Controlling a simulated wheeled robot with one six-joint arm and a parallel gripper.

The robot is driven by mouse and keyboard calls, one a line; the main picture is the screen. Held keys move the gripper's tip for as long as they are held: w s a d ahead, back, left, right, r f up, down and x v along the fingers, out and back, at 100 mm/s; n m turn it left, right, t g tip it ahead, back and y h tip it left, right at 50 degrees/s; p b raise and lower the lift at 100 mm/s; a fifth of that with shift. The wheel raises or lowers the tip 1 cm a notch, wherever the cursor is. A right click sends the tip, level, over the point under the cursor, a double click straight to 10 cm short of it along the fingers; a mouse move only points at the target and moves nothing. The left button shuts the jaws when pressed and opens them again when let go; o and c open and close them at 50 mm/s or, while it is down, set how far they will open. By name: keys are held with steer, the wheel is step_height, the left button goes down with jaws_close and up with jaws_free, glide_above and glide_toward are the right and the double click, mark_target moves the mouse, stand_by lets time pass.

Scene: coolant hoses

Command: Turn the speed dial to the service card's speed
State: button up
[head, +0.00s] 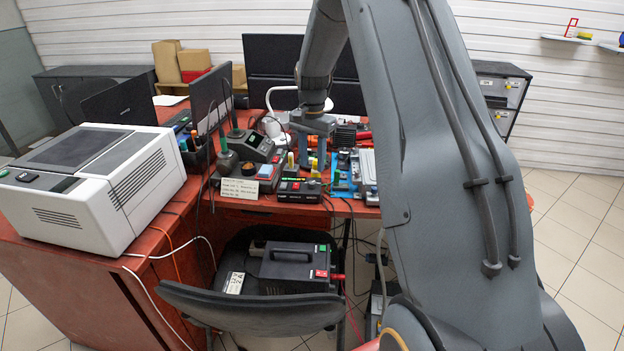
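A small cream card (239,188) with dark writing too small to read stands at the front edge of the red desk. A black unit (298,190) with small green and red marks sits just right of it. I cannot make out the speed dial for certain at this size. My gripper (312,165) points down over the desk, above and behind the right part of the black unit. Its two blue-grey fingers are apart with a gap between them, and I see nothing held. The fingers partly cover the things behind them.
A white printer-like machine (90,185) stands on the left desk. A grey soldering-type station (250,146) and several small tools crowd the desk. A chair (255,309) stands in front, with a black case (295,265) on its seat. My arm hides the right side. Tiled floor is clear at far right.

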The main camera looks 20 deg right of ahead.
mark_target(312, 182)
step_height(312, 182, down, 7)
steer(key=shift+r+p, duration=0.15)
steer(key=shift+p, duration=0.55)
steer(key=shift+c, duration=0.5)
jaws_close()
